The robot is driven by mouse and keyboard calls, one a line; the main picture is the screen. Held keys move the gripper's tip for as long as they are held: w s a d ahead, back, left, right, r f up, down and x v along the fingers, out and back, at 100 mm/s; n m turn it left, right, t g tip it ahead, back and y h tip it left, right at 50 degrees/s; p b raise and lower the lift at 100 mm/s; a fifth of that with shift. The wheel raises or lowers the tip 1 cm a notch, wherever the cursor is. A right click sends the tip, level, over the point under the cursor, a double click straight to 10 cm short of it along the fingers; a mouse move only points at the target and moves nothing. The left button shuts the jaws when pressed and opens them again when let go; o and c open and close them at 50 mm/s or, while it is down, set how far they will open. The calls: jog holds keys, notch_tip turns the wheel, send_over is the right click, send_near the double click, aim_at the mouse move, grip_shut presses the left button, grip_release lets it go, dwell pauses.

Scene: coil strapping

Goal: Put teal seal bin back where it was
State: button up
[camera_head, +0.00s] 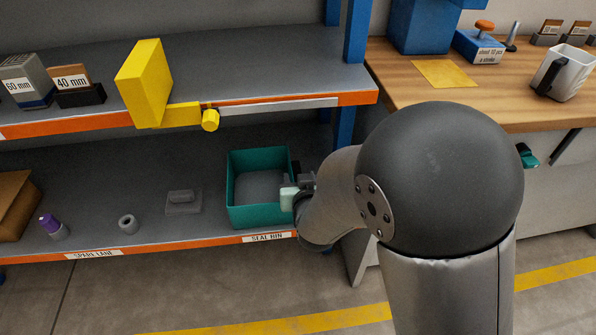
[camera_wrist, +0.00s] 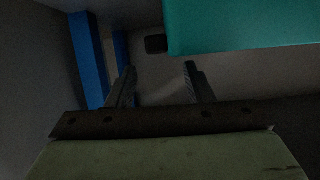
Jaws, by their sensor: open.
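The teal seal bin (camera_head: 262,217) stands upright on the lower shelf, just above the "SEAL BIN" label (camera_head: 267,237). It is an open-topped box and looks empty inside. My gripper (camera_head: 291,196) is at the bin's right side, partly hidden by my arm. In the wrist view the two fingers (camera_wrist: 160,85) are spread apart with nothing between them. The teal bin wall (camera_wrist: 245,27) shows at the upper right there, beyond the right finger. I cannot tell whether a finger touches the bin.
The upper shelf edge (camera_head: 360,97) with a yellow bracket (camera_head: 146,84) hangs above. A blue post (camera_head: 356,30) and wooden bench (camera_head: 400,90) are at right.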

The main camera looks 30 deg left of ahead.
jog(key=v, duration=0.8)
jog(key=w+d+m+g+h, duration=0.25)
jog(key=d+g+h, duration=0.25)
jog(key=d, duration=1.6)
jog(key=s+d+r+m+g+h, duration=0.2)
jog(key=s+d+g, duration=0.4)
jog(key=s+d, duration=0.7)
jog(key=shift+d+r+m+h+p, duration=0.15)
jog(key=shift+d+m+h+p, duration=0.35)
jog(key=shift+d+m, duration=0.6)
